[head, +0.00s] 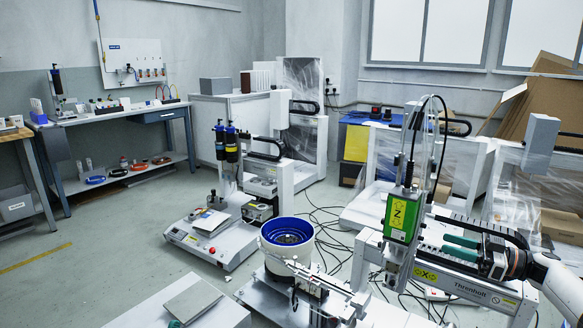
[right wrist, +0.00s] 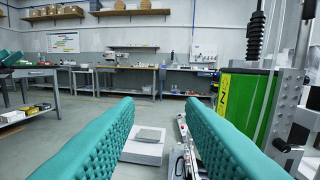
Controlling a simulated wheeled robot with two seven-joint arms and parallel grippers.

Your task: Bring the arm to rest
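My right gripper (head: 448,246) comes in from the right in the head view, beside the green Z unit (head: 400,216) of the gantry screwdriver. Its two teal fingers point left. In the right wrist view the ribbed fingers of the right gripper (right wrist: 165,125) stand wide apart with nothing between them. The green Z unit (right wrist: 243,98) shows just beyond the right finger. Whether they touch cannot be told. A teal, finger-like part (right wrist: 10,56) at the left edge of the right wrist view looks like my left gripper; its opening cannot be made out.
The gantry's X rail (head: 455,283) runs below my right gripper. A white bucket-shaped feeder with a blue inside (head: 287,241) stands left of it. A small bench machine (head: 215,228) is further back. A workbench (head: 120,118) lines the wall. Floor is clear at left.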

